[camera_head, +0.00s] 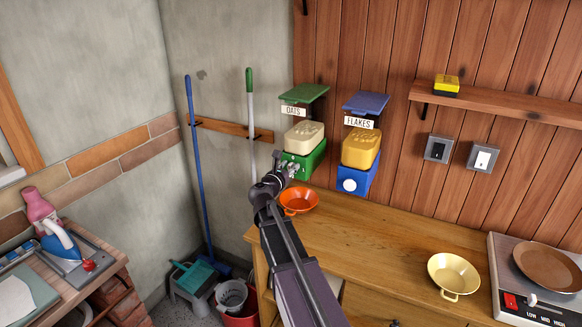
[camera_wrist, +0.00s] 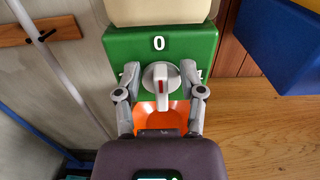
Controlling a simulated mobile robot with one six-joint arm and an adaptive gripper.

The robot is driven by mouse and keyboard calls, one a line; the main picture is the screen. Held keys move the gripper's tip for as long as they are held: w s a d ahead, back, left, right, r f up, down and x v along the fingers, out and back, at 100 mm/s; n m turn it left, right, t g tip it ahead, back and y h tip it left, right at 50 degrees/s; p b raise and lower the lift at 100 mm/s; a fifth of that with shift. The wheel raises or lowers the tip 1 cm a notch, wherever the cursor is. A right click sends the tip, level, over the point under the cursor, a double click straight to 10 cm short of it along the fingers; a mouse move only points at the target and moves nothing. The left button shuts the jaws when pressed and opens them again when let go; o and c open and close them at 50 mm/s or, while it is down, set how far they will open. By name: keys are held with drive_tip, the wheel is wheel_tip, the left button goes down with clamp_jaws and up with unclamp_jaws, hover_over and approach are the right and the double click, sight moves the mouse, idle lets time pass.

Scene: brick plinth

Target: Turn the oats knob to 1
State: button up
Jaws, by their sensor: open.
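The oats dispenser (camera_head: 303,160) is a green box with a cream container on top, under a green lid and an OATS sign (camera_head: 293,110). In the wrist view its green front (camera_wrist: 200,45) bears a 0 at the top; marks at left and right are mostly covered by my fingers. The white oats knob (camera_wrist: 160,76) has a raised grip with a red mark and looks roughly upright. My gripper (camera_wrist: 161,84) is open, with one finger on each side of the knob and visible gaps. In the head view my gripper (camera_head: 289,168) hides the knob.
The blue flakes dispenser (camera_head: 356,180) with its white knob stands close to the right. An orange bowl (camera_head: 299,201) sits below the oats dispenser on the wooden counter (camera_head: 385,245). A cream bowl (camera_head: 454,273) and a hotplate with a pan (camera_head: 550,266) are further right.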

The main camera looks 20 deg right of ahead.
drive_tip(key=shift+c, duration=0.2)
drive_tip(key=shift+s, duration=0.1)
clamp_jaws()
drive_tip(key=shift+d, duration=0.2)
drive_tip(key=shift+a, duration=0.2)
drive_tip(key=shift+s, duration=0.1)
drive_tip(key=shift+m, duration=0.3)
